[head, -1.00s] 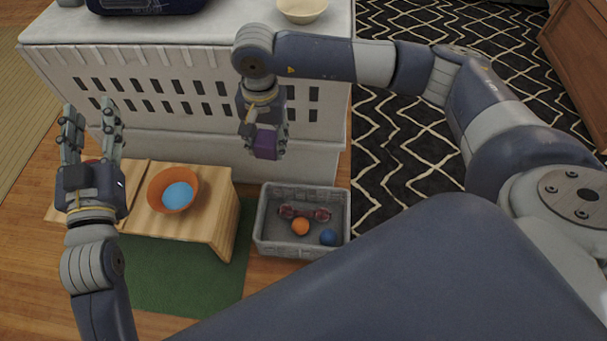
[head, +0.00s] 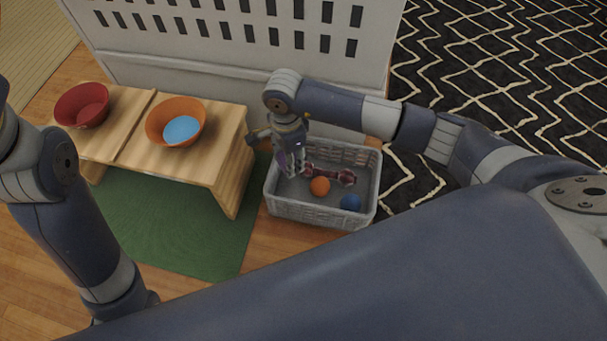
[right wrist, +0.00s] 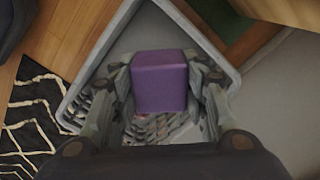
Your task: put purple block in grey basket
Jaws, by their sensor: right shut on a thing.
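The purple block (right wrist: 160,82) is between the fingers of my right gripper (right wrist: 163,90), which is shut on it. In the head view my right gripper (head: 291,168) points down over the left part of the grey basket (head: 318,213). Only a sliver of the purple block (head: 282,160) shows there, the rest being hidden by the gripper. In the right wrist view the grey basket (right wrist: 98,62) lies around and below the block. I cannot tell whether the block touches the basket floor. My left gripper is out of view; only its arm shows at the left.
The basket also holds an orange ball (head: 319,187), a blue ball (head: 351,202) and red glasses (head: 336,175). A wooden bench (head: 190,165) with a red bowl (head: 82,105) and an orange bowl (head: 160,112) stands left of it. A white cabinet (head: 200,60) stands behind.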

